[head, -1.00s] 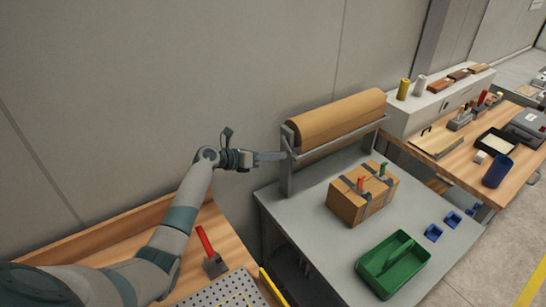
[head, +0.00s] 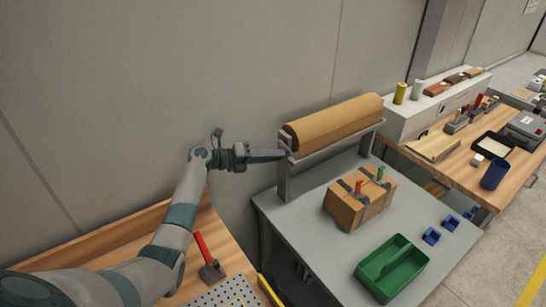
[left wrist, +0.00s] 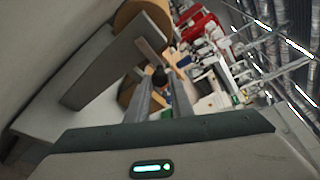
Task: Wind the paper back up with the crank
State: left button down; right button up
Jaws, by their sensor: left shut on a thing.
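The brown paper roll (head: 335,122) lies in a grey stand (head: 284,178) at the back of the grey table. Its near end also shows in the left wrist view (left wrist: 150,14). My left gripper (head: 283,155) is at the left end of the roll, beside the stand's upright. In the left wrist view its two fingers (left wrist: 160,92) are shut around a dark knob (left wrist: 159,75), which looks like the crank's handle. The rest of the crank is mostly hidden. No loose length of paper can be made out. My right gripper is not in view.
A strapped cardboard box (head: 359,198) and a green tote (head: 391,268) stand on the grey table (head: 310,230), with small blue bins (head: 431,236) to the right. A red-handled tool (head: 207,257) lies on the wooden bench below my left arm. The wall is close behind.

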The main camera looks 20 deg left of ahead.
pick_arm(q)
jog(key=c, duration=1.8)
grip_release()
jog(key=shift+c, duration=0.2)
